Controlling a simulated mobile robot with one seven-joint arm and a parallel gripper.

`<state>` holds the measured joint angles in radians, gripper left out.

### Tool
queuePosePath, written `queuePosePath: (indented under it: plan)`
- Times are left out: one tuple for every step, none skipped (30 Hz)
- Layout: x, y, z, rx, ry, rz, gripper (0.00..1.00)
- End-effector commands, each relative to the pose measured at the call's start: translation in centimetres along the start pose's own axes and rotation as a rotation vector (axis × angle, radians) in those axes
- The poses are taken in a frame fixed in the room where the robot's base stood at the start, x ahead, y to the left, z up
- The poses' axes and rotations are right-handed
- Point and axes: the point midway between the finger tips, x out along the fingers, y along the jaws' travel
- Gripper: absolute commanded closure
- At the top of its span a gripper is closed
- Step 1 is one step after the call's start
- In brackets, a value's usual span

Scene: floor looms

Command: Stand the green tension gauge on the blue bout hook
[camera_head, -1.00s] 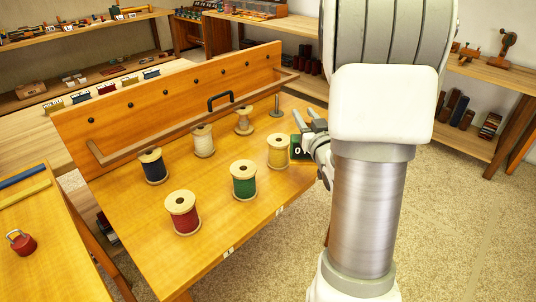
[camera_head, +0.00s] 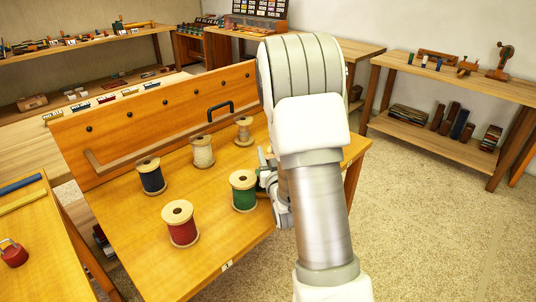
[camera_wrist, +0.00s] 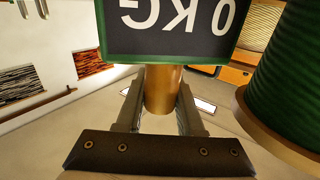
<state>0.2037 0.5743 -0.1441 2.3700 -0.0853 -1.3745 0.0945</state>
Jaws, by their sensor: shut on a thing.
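In the wrist view my gripper (camera_wrist: 160,88) is shut on the brass stem of the green tension gauge (camera_wrist: 170,50). The gauge has a green frame and a dark face whose white "0 KG" lettering appears upside down. In the head view my gripper (camera_head: 270,172) is at the right of the sloping bench, beside the green spool (camera_head: 243,190), and the gauge is mostly hidden. The green spool (camera_wrist: 297,75) looms close to the gauge's right in the wrist view. I cannot pick out the blue bout hook.
The bench (camera_head: 215,238) also holds a red spool (camera_head: 180,224), a dark blue spool (camera_head: 151,177), a cream spool (camera_head: 202,152) and a bare wooden spool (camera_head: 243,132). A side table (camera_head: 50,215) stands left. Shelves (camera_head: 450,80) stand behind. Floor is open at right.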

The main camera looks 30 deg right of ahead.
Motion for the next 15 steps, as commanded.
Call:
queuePosePath:
  plan:
    - [0.03,0.01,-0.22,0.000,0.004,0.000,1.00]
    - [0.03,0.01,-0.23,0.000,0.004,0.000,1.00]
    - [0.03,0.01,-0.23,0.000,0.004,0.000,1.00]
    - [0.03,0.01,-0.23,0.000,0.003,0.000,1.00]
    - [0.03,0.02,-0.21,0.000,0.003,0.000,1.00]
    - [0.03,0.02,-0.12,0.000,0.003,0.000,1.00]
    - [0.02,0.02,-0.02,0.000,0.003,0.000,1.00]
    - [0.02,0.02,0.08,0.000,0.003,0.000,1.00]
    - [0.02,0.02,0.18,0.000,0.003,0.000,1.00]
    - [0.02,0.02,0.25,0.000,0.003,0.000,1.00]
    - [0.00,0.01,0.19,0.000,0.001,0.000,0.60]
    - [0.00,0.01,0.13,0.000,0.001,0.000,0.53]
    - [0.00,0.02,0.13,0.000,0.001,0.000,0.47]
    - [0.00,0.02,0.13,0.000,0.001,0.000,0.42]
    - [0.00,0.02,0.13,0.000,0.001,0.000,0.35]
